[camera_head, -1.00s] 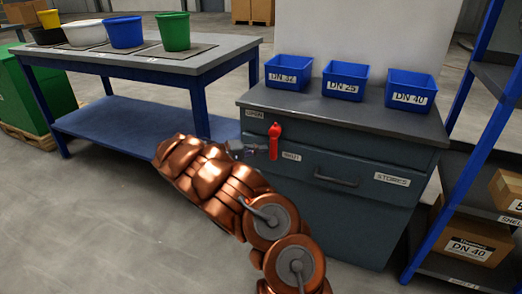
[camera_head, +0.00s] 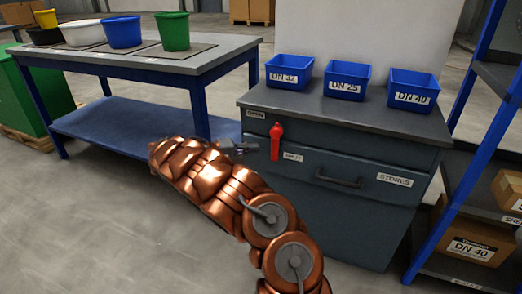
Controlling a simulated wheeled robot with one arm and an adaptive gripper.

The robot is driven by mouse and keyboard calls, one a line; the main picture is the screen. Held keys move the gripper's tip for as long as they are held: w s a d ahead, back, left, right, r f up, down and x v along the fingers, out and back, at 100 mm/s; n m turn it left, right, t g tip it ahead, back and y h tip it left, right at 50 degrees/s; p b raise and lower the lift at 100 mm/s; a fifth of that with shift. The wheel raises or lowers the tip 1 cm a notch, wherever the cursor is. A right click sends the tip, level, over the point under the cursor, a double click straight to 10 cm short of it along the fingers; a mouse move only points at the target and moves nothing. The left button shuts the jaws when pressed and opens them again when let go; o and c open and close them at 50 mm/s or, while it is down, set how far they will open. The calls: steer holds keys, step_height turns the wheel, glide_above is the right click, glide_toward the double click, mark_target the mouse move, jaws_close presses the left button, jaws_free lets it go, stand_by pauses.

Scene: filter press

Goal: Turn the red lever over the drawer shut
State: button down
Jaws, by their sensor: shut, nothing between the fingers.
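The red lever (camera_head: 276,141) is on the upper left front of the dark grey cabinet (camera_head: 310,215). It hangs nearly straight down, with an OPEN label (camera_head: 255,114) to its upper left and a SHUT label (camera_head: 292,157) just right of its lower end. The drawer front (camera_head: 368,166) with a dark bar handle (camera_head: 338,181) and a STORES label looks closed. My gripper (camera_head: 243,147) is shut and empty, a short way left of the lever and apart from it. My copper-coloured arm partly hides the cabinet's left side.
Three blue bins, labelled DN 32 (camera_head: 289,73), DN 25 (camera_head: 346,82) and DN 40 (camera_head: 412,93), stand on the cabinet top. A blue-framed table (camera_head: 150,62) with several buckets is at left. A blue shelf rack (camera_head: 470,150) stands at right.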

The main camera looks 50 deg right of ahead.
steer(key=f+p+v, duration=0.1)
steer(key=p+v, duration=0.1)
steer(key=v, duration=0.7)
steer(key=shift+w+a+f+p, duration=0.25)
steer(key=shift+a+p, duration=0.1)
steer(key=shift+a, duration=0.15)
steer(key=shift+r, duration=0.1)
steer(key=s+a+r+y+p, duration=0.1)
steer(key=s+r+y+p, duration=0.1)
steer(key=s+r+p, duration=0.6)
steer(key=s+a+r+y+p, duration=0.15)
steer(key=s+r+p, duration=0.3)
steer(key=r, duration=0.85)
steer(key=s+a+r+y+p, duration=0.2)
steer(key=s+r+p, duration=0.45)
steer(key=r, duration=0.35)
steer(key=s+a+r+n+t+y+p, duration=0.2)
steer(key=s+a+r+p, duration=0.4)
steer(key=s+a+p, duration=0.3)
steer(key=s+a+r+n+t+y+p, duration=0.2)
steer(key=s+a+r+n+y+p, duration=0.2)
steer(key=a, duration=1.2)
steer(key=s+r+y+p, duration=0.3)
steer(key=s+p, duration=0.3)
steer(key=s, duration=0.2)
steer(key=shift+s+a+n, duration=0.3)
steer(key=shift+a, duration=0.05)
